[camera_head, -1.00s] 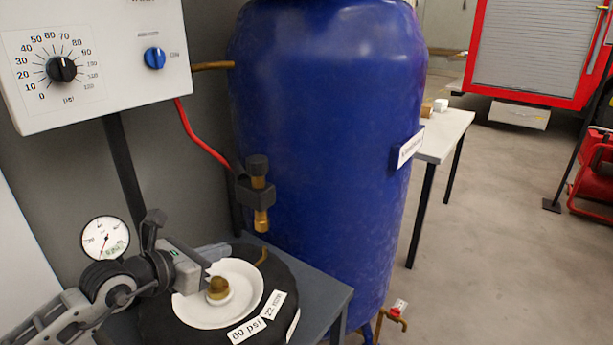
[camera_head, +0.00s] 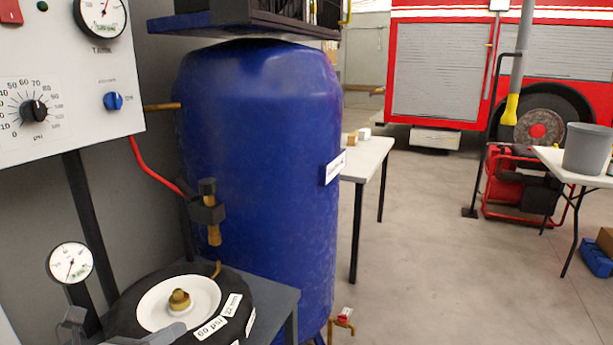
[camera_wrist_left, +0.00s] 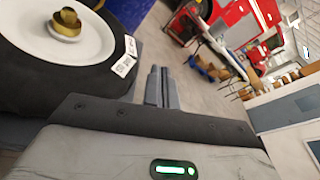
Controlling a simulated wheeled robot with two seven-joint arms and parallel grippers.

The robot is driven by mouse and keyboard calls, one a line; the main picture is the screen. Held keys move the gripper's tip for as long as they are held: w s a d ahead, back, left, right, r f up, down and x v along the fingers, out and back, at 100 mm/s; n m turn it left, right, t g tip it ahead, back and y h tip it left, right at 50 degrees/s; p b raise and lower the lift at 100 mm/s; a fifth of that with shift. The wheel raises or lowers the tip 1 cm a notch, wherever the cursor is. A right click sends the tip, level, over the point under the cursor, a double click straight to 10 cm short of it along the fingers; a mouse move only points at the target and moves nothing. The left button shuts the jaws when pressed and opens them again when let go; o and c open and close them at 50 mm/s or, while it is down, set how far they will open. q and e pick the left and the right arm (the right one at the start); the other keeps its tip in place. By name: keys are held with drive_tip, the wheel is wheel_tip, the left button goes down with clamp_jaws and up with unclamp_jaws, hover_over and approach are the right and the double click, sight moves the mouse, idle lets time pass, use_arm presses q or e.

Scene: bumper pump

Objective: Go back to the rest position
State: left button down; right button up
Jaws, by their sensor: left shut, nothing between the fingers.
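My left gripper (camera_head: 166,334) shows only in part at the bottom edge of the head view, just in front of the black bumper (camera_head: 122,312) with its white hub (camera_head: 205,291) and brass fitting (camera_head: 179,299). In the left wrist view its fingers (camera_wrist_left: 162,88) are together with nothing between them, beside the bumper (camera_wrist_left: 60,82) and apart from it. My right gripper is in neither view.
The brass-tipped air chuck (camera_head: 212,226) hangs on a red hose beside the blue tank (camera_head: 260,150). A control panel (camera_head: 70,90) is at the left, with a round gauge (camera_head: 71,263) below it. Open floor (camera_head: 420,240) lies to the right.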

use_arm(q)
drive_tip(key=s+d+f+n+g+y, duration=0.1)
drive_tip(key=s+f+n, duration=0.4)
drive_tip(key=n, duration=0.6)
drive_tip(key=s+d+f+n+y, duration=0.2)
drive_tip(key=s+d+f+n, duration=0.2)
drive_tip(key=n, duration=0.8)
drive_tip(key=s+d+f+n+g+y, duration=0.1)
drive_tip(key=s+d+f+n+y, duration=0.1)
drive_tip(key=s+f+n, duration=0.6)
drive_tip(key=d+n, duration=0.1)
drive_tip(key=n, duration=0.2)
drive_tip(key=shift+s+n+g, duration=0.2)
drive_tip(key=shift+n+g, duration=0.1)
drive_tip(key=shift+d, duration=0.1)
